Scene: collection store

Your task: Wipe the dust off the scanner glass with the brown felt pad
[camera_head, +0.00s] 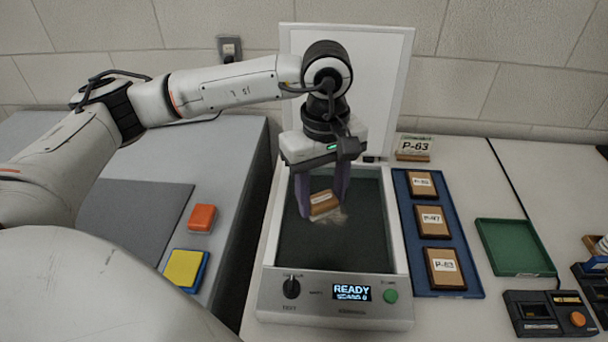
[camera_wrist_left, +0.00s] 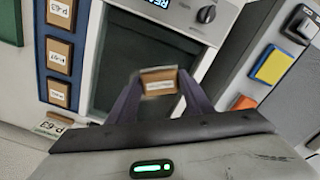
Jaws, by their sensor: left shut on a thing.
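The scanner (camera_head: 262,285) stands open on the counter, its white lid (camera_head: 385,75) upright behind and its display reading READY. My left gripper (camera_head: 322,200) points down over the middle of the glass, shut on the brown felt pad (camera_head: 323,206), which has a pale label. The pad is between the fingers in the wrist view (camera_wrist_left: 158,82). It is at or just above the glass; I cannot tell whether it touches. My right gripper is not in view.
Right of the scanner, a blue tray (camera_head: 403,283) holds three labelled brown blocks. A P-63 card on a block (camera_head: 414,147) stands behind it. A green tray (camera_head: 515,248) is empty. Left are an orange block (camera_head: 202,218) and a yellow-and-blue pad (camera_head: 184,268).

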